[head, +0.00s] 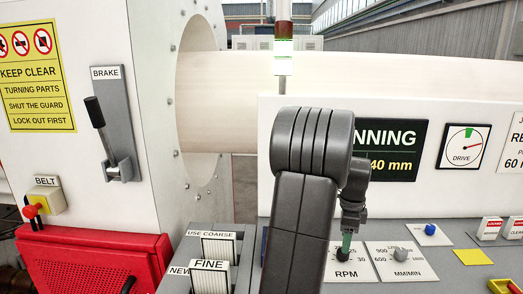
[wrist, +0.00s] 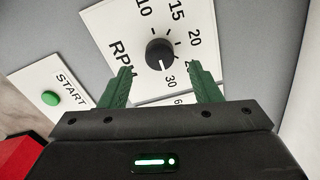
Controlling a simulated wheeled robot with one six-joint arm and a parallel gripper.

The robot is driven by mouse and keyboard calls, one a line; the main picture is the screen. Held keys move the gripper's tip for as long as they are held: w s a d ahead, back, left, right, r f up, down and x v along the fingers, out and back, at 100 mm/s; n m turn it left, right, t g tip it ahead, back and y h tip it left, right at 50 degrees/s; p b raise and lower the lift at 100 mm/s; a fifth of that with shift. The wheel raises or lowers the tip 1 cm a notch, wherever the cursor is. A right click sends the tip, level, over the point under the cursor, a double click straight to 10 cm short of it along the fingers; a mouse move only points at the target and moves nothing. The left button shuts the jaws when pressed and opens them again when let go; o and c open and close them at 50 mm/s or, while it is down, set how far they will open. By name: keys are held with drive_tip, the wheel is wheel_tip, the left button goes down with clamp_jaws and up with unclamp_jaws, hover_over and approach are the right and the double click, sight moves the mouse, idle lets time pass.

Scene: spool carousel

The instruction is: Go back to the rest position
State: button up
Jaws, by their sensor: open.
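My gripper (wrist: 160,88) is open and empty in the wrist view, with its two green fingers apart. The black RPM knob (wrist: 160,54) shows between and just beyond the fingertips, on a white dial plate (wrist: 196,22) marked 10, 15, 20 and 30. The knob's white line points toward the 30. In the head view my gripper (head: 346,240) is over the RPM plate, and the RPM knob (head: 341,256) shows just below it. I cannot tell whether the fingers touch the knob.
A green START button (wrist: 50,98) is left of the dial in the wrist view. A MM/MIN knob (head: 399,252), a blue button (head: 430,229) and a yellow pad (head: 472,257) lie to the right. A brake lever (head: 97,113) and red cabinet (head: 95,260) stand left.

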wheel_tip(320, 180, down, 5)
drive_tip(key=shift+r, duration=0.15)
drive_tip(key=shift+r, duration=0.1)
idle(0.3)
